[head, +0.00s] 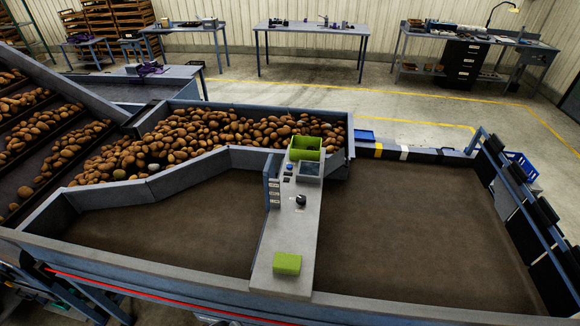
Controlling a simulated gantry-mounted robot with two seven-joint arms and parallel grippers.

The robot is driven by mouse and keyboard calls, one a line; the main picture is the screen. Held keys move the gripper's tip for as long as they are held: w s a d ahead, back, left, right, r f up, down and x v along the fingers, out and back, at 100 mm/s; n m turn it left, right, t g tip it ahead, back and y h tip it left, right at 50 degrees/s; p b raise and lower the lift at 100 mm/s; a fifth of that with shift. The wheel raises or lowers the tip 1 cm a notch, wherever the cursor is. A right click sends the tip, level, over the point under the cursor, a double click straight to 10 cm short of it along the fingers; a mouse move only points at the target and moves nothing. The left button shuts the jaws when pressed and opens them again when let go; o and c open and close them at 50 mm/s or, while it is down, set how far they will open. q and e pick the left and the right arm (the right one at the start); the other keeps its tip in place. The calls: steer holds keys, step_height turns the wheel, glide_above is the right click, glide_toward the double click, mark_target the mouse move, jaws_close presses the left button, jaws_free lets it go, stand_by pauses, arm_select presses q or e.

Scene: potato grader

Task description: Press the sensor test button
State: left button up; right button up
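A narrow grey control panel (284,236) spans the grader bed from front to back, near the middle of the head view. Near its far end is a small round blue button (289,166), left of a small screen (310,169). A black knob (300,200) sits closer to me on the panel. No label is readable, so I cannot tell whether the blue button is the sensor test button. Neither of my grippers is in view, and nothing touches the panel controls.
A green open bin (305,143) stands behind the screen, and a green block (287,263) lies on the panel's near end. Potatoes (215,135) fill the trough behind. Brown bed surfaces on both sides are bare. Grey walls (170,182) edge the bed.

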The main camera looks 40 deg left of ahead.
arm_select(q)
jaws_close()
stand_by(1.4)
